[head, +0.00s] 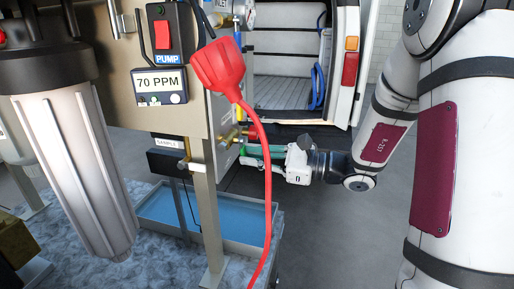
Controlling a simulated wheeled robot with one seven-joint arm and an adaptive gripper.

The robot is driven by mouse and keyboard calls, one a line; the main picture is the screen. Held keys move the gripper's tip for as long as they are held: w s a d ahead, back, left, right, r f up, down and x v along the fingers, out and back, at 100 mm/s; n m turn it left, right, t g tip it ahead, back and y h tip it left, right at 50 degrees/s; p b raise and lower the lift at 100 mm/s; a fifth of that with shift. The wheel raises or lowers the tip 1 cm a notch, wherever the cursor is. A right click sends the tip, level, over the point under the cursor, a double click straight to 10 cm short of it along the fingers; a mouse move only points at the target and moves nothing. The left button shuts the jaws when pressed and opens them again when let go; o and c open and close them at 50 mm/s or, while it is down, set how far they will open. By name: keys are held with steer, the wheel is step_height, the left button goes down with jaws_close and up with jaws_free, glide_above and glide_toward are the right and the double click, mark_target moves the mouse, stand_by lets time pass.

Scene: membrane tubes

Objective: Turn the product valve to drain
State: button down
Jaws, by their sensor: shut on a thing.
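The product valve, a brass fitting (232,134) with a small red part (252,132), sits on the right side of the beige panel in the head view. My gripper (250,150) reaches in from the right, its green-toned fingers lying level at the valve. It is shut at the valve, and I take it to be on the valve handle. The fingertips and handle are small and partly hidden by the hanging red cable and the panel post, so the handle's exact angle cannot be told.
A red plug (218,68) with a red cable hangs in front of the panel. A PUMP switch (163,35) and a 70 PPM meter (158,85) are on the panel. A large filter housing (75,160) stands left. A blue tray (155,212) lies below; an open van (290,60) is behind.

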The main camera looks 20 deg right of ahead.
steer(key=shift+s+a+f+m+p, duration=0.15)
steer(key=shift+s+m+p, duration=0.15)
steer(key=shift+m, duration=0.35)
steer(key=shift+s+a+m+p, duration=0.2)
steer(key=shift+m+p, duration=0.2)
steer(key=shift+m, duration=0.3)
steer(key=shift+s+a+f+m+p, duration=0.1)
steer(key=shift+s+m+p, duration=0.2)
steer(key=shift+m, duration=0.35)
steer(key=c, duration=1.6)
jaws_free()
steer(key=shift+o, duration=0.2)
steer(key=shift+w, duration=0.1)
steer(key=v, duration=1.2)
